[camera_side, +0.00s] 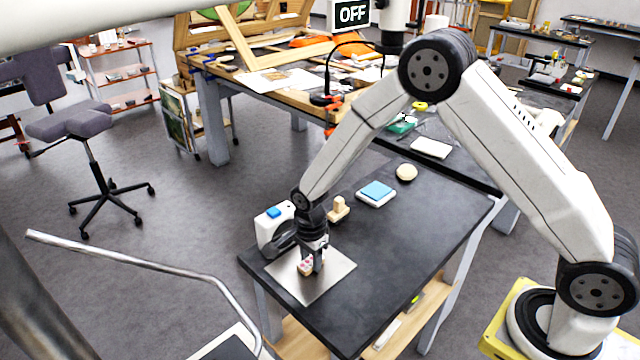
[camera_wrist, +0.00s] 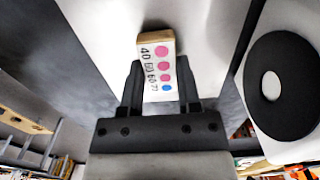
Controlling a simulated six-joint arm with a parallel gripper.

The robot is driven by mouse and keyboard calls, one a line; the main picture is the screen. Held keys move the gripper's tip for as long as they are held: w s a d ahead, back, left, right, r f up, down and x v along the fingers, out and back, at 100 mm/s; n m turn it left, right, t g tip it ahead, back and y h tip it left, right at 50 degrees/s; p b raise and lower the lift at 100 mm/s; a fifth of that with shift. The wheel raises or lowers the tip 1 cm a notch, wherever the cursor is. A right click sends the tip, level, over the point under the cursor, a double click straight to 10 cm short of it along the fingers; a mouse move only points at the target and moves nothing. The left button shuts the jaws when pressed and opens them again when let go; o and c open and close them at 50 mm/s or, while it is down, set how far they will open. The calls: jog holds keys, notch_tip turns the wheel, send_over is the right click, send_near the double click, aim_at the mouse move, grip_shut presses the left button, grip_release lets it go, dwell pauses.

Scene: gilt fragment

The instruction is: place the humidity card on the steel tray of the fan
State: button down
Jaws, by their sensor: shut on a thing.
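I cannot tell whether the card touches the tray. The tray is a flat pale plate in front of the fan (camera_side: 270,226), a white box with a blue button and a dark round opening, which also shows at the right in the wrist view (camera_wrist: 302,125).
A wooden block (camera_side: 338,209), a white device with a blue top (camera_side: 376,192) and a cream disc (camera_side: 406,172) stand behind on the dark table (camera_side: 415,235). The table's right part is clear. A sign (camera_side: 352,13) at the top reads OFF.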

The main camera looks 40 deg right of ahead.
aim_at(311, 261)
jog(key=shift+f, duration=0.15)
jog(key=shift+c, duration=1.6)
grip_release()
notch_tip(311, 261, up, 12)
jog(key=s+d+r+n+t, duration=0.1)
jog(key=s+d+n, duration=0.2)
jog(key=s+n, duration=0.5)
jog(key=s+d+r+n+t, duration=0.1)
jog(key=s+d+n, duration=0.3)
jog(key=s+n, duration=0.4)
jog(key=shift+s+n+t, duration=0.2)
jog(key=shift+n+t, duration=0.1)
jog(key=shift+n, duration=0.7)
